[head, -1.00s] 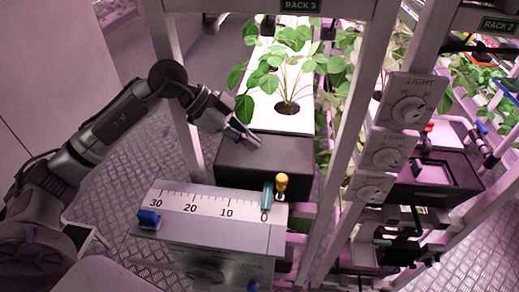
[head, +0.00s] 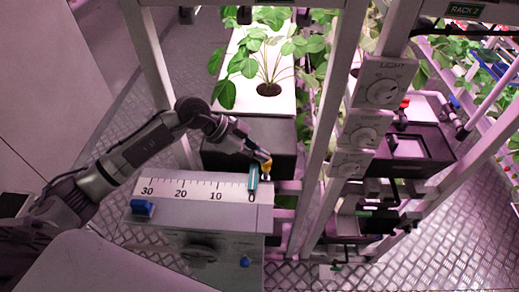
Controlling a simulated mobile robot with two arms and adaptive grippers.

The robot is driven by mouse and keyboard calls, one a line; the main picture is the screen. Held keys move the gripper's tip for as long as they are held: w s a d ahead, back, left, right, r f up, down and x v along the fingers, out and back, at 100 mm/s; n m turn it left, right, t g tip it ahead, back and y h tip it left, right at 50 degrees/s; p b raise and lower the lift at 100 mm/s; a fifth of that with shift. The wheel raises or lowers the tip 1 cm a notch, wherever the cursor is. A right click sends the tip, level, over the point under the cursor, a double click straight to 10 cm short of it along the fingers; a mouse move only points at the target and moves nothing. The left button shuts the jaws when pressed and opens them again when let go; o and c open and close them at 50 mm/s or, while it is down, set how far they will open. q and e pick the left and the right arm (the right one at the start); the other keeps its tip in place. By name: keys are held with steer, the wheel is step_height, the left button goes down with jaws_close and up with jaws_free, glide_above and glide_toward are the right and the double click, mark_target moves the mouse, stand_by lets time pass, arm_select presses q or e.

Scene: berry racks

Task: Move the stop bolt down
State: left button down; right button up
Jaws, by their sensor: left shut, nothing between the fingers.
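The stop bolt seems to be the yellow-headed pin (head: 266,166) at the right end of the scale box (head: 215,217), beside the 0 mark. A teal slider (head: 253,177) stands just left of it. My left gripper (head: 264,158) is shut, with its fingertips right at the yellow head from the upper left. They partly cover it, and I cannot tell whether they touch it. My right gripper is not in view.
A blue knob (head: 142,208) sits at the scale's left end. A dark box (head: 240,160) is behind the scale box, below a white plant tray (head: 250,105). A rack post and light dials (head: 382,92) stand to the right.

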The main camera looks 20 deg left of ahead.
mark_target(264, 169)
arm_select(q)
steer(key=shift+f, duration=0.1)
step_height(264, 169, down, 4)
steer(key=shift+f+b, duration=0.25)
steer(key=shift+b, duration=0.5)
steer(key=shift+s, duration=0.15)
